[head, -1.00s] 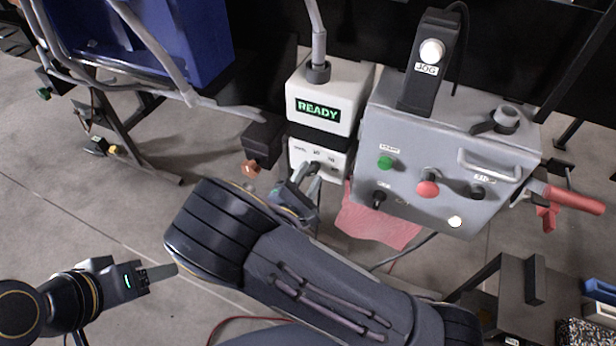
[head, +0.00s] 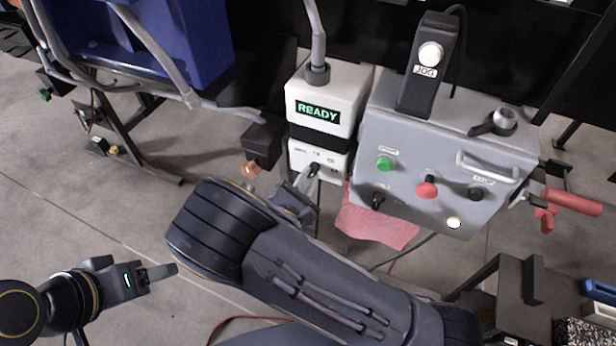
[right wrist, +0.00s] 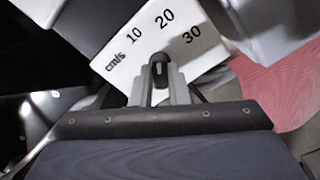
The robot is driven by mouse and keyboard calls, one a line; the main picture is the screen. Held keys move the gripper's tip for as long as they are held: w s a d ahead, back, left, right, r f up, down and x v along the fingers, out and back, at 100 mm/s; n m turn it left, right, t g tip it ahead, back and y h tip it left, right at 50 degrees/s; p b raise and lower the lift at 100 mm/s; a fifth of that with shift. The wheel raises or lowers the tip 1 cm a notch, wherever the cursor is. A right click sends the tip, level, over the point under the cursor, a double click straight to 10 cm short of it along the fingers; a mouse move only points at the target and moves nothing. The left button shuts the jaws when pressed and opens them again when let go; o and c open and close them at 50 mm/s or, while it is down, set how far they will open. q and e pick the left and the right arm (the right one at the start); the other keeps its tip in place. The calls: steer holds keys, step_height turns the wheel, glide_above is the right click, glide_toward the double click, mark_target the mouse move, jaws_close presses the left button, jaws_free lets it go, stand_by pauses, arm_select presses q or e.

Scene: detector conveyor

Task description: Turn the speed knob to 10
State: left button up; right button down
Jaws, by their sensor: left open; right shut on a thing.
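The black speed knob (head: 314,169) sits on the white lower face of the READY unit (head: 330,95). In the right wrist view the knob (right wrist: 158,72) stands below the printed marks cm/s, 10, 20 and 30 on the white dial plate (right wrist: 200,62). Its pale mark points up, roughly towards 20. My right gripper (head: 307,180) is shut on the knob, with one finger on each side of it, as the right wrist view (right wrist: 160,92) also shows. My left gripper (head: 160,272) is open and empty over the floor, far from the knob.
A grey control box (head: 450,150) with green and red buttons stands right of the dial. A red cloth (head: 375,225) hangs below it. A dark block with an orange tip (head: 262,145) is just left of the dial. A blue bin (head: 200,50) is at upper left.

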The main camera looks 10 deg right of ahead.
steer(key=n+p, duration=0.1)
steer(key=n, duration=0.3)
steer(key=shift+r, duration=0.1)
steer(key=shift+n+p, duration=0.8)
steer(key=shift+n, duration=0.7)
steer(key=c, duration=1.4)
jaws_free()
steer(key=v, duration=0.7)
steer(key=shift+s+a, duration=0.25)
steer(key=shift+s, duration=0.1)
